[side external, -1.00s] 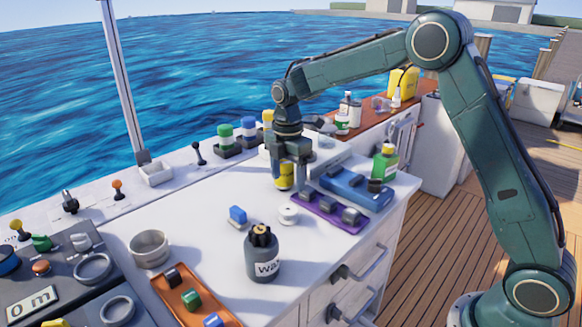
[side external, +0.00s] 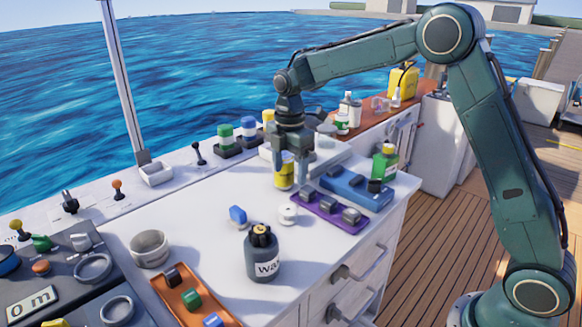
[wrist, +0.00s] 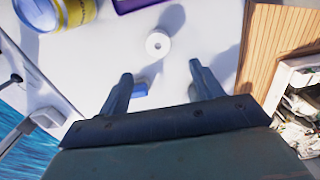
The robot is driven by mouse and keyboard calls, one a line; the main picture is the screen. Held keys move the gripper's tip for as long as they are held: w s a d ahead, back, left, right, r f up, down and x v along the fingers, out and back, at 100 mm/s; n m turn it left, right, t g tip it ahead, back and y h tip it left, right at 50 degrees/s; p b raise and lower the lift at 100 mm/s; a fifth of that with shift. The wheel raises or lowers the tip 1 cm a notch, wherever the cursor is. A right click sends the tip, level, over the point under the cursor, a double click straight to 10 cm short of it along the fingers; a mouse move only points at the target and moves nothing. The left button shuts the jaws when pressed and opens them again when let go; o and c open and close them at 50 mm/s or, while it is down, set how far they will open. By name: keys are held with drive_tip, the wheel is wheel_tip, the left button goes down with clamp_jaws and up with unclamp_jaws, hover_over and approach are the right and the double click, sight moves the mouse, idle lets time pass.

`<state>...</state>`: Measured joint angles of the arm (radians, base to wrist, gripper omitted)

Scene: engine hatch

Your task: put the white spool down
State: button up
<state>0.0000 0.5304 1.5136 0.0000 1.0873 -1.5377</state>
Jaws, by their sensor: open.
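The white spool (side external: 288,213) stands on the white worktop (side external: 215,200), beside the purple tray (side external: 325,212). In the wrist view the spool (wrist: 158,44) is seen from above with its centre hole, beyond the fingertips and apart from them.
A yellow can (side external: 284,172) stands close behind the gripper. A blue block (side external: 238,215) lies left of the spool, and a dark labelled jar (side external: 263,255) stands in front. A blue tray (side external: 356,187) is at the right.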

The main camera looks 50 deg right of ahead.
drive_tip(key=s+r+m+t, duration=0.3)
drive_tip(key=s+r+m, duration=0.5)
drive_tip(key=s+r, duration=0.6)
drive_tip(key=s+f+m+t, duration=0.1)
drive_tip(key=s+m, duration=0.3)
drive_tip(key=s, duration=0.5)
drive_tip(key=s+f+m+t, duration=0.1)
drive_tip(key=s+f+m, duration=0.2)
drive_tip(key=s, duration=0.6)
drive_tip(key=shift+s+m, duration=0.3)
drive_tip(key=shift+m, duration=1)
